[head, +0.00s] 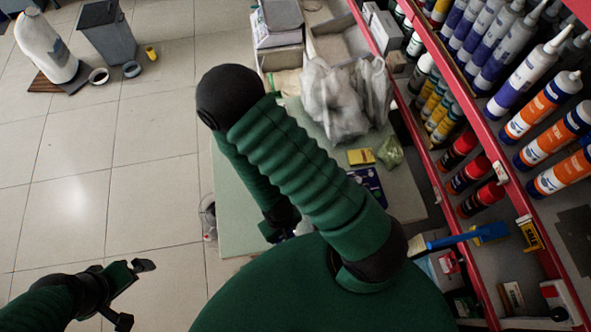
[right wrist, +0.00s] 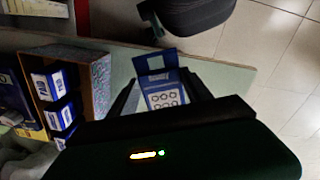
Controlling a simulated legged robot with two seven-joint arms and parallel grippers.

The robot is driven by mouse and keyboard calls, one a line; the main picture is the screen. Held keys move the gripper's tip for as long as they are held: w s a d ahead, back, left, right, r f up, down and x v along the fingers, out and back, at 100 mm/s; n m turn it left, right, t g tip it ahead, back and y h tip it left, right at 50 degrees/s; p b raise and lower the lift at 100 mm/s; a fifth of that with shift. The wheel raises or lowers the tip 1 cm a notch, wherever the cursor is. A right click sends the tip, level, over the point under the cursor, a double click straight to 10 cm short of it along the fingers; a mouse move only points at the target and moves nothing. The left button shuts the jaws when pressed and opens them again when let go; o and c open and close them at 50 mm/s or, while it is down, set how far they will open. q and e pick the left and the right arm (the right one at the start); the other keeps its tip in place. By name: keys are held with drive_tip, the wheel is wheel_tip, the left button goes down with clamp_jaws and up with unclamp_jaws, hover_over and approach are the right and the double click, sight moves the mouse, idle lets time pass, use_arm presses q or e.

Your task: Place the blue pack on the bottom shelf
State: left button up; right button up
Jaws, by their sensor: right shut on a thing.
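My right gripper (right wrist: 161,92) is shut on a blue pack (right wrist: 165,98) with white panels and ring drawings, shown in the right wrist view. In the head view my right arm hides most of this gripper (head: 285,228) and the pack. They are over or beside a pale green board (head: 236,205); the exact height cannot be told. My left gripper (head: 136,292) is open and empty above the tiled floor at the lower left. Red-edged shelves (head: 451,205) stand at the right; which one is the bottom shelf is unclear.
In the right wrist view, a cardboard box (right wrist: 98,85) holds several blue-and-white packs left of the gripper. Plastic bags (head: 335,100) and a yellow box (head: 361,157) lie on the board. Tubes (head: 535,110) fill the shelves. The floor at the left is mostly free.

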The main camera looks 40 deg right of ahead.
drive_tip(key=shift+w+d+f+b, duration=0.2)
drive_tip(key=shift+w+d, duration=0.1)
drive_tip(key=shift+w, duration=0.15)
drive_tip(key=shift+w+d+f+b, duration=0.15)
drive_tip(key=shift+w+d, duration=0.1)
drive_tip(key=shift+w, duration=0.2)
drive_tip(key=w+b, duration=0.1)
drive_tip(key=b, duration=0.3)
drive_tip(key=w+d+b, duration=0.1)
drive_tip(key=b, duration=0.3)
drive_tip(key=shift+f, duration=0.4)
drive_tip(key=w+d, duration=0.1)
drive_tip(key=w, duration=0.2)
drive_tip(key=w+d, duration=0.4)
drive_tip(key=w, duration=0.1)
drive_tip(key=shift+w+d, duration=0.25)
drive_tip(key=shift+w, duration=0.05)
drive_tip(key=shift+w+d, duration=0.15)
drive_tip(key=shift+w, duration=0.05)
drive_tip(key=shift+f, duration=1.8)
drive_tip(key=o, duration=1)
drive_tip(key=shift+o, duration=0.2)
